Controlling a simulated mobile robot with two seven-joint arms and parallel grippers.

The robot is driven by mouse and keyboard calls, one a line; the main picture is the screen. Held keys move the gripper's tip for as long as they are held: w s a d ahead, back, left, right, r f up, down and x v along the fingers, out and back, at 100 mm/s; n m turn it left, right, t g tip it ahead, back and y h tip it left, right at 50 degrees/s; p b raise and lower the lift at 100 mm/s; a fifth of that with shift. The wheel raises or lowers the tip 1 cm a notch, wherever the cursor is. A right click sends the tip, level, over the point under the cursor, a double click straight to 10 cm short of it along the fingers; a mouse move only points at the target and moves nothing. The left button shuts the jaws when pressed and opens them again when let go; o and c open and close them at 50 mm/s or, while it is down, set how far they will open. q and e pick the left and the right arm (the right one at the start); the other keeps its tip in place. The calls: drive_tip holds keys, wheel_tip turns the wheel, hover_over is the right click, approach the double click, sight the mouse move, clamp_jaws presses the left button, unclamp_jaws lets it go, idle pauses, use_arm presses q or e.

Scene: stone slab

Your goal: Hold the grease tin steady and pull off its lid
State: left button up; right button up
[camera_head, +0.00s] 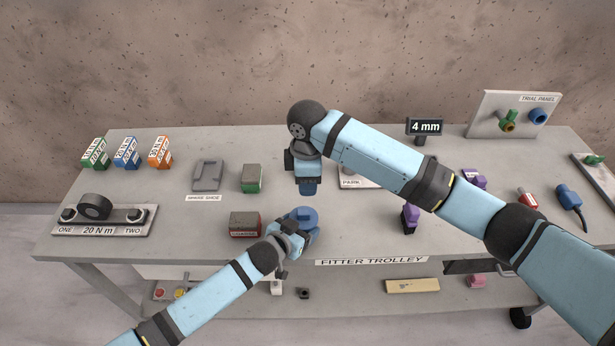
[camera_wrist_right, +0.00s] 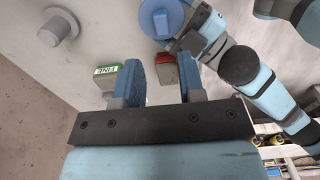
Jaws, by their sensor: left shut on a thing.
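The blue round grease tin (camera_head: 303,214) stands near the front edge of the trolley top. My left gripper (camera_head: 304,230) is shut on its side. In the right wrist view the tin (camera_wrist_right: 160,18) shows from above as a blue disc with a raised strip across it, with my left gripper (camera_wrist_right: 188,38) against it. I cannot make out a seam between lid and body. My right gripper (camera_head: 308,190) points down over the table just behind the tin, apart from it. Its fingers in the wrist view (camera_wrist_right: 164,82) are spread with nothing held between them.
A red-and-dark block (camera_head: 244,224) stands close left of the tin, and a green-and-grey block (camera_head: 251,178) behind it. A grey PARK plate (camera_head: 350,182) lies beside my right gripper. A purple object (camera_head: 410,218) stands further right. The front middle-right tabletop is fairly clear.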

sight(308, 212)
wheel_tip(308, 212, down, 11)
drive_tip(key=shift+f, duration=0.1)
idle(0.3)
clamp_jaws()
